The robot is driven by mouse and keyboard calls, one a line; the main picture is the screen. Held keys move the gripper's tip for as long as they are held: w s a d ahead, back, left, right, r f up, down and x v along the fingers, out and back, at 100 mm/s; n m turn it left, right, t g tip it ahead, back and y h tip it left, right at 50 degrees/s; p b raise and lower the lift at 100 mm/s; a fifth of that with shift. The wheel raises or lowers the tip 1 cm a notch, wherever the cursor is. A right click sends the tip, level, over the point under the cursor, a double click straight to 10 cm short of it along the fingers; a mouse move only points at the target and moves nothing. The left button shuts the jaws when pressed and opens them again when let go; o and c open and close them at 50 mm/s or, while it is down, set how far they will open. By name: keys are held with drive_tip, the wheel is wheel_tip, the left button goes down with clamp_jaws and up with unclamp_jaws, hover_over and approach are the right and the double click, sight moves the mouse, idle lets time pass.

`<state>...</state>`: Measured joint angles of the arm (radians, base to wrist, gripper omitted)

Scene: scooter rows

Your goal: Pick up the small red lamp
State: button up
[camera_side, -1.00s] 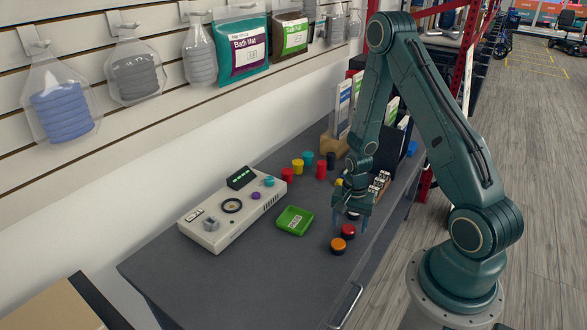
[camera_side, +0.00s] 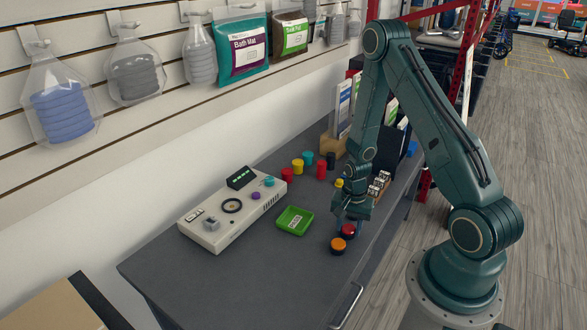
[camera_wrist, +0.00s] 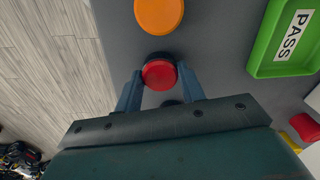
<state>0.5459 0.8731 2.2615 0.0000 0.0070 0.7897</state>
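The small red lamp (camera_side: 348,229) has a round red cap on a dark base and stands on the grey bench top. My gripper (camera_side: 349,226) is low at the lamp, with its fingers pointing down. In the wrist view the red lamp (camera_wrist: 160,74) lies between the two fingertips (camera_wrist: 160,70) of the open gripper. A narrow gap shows on each side of the cap, and nothing is gripped. The lamp's far side is partly hidden by the fingers in the side view.
An orange lamp (camera_side: 338,245) stands close beside the red one. A green PASS tray (camera_side: 283,224) lies to the left, before a white control box (camera_side: 215,236). Several coloured cylinders (camera_side: 321,170) stand behind. A dark round piece (camera_wrist: 171,103) shows between the fingers.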

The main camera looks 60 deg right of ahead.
sight(349, 228)
drive_tip(key=shift+c, duration=0.8)
drive_tip(key=shift+r, duration=0.1)
wheel_tip(349, 228, up, 20)
idle(0.5)
drive_tip(key=shift+w, duration=0.1)
idle(0.5)
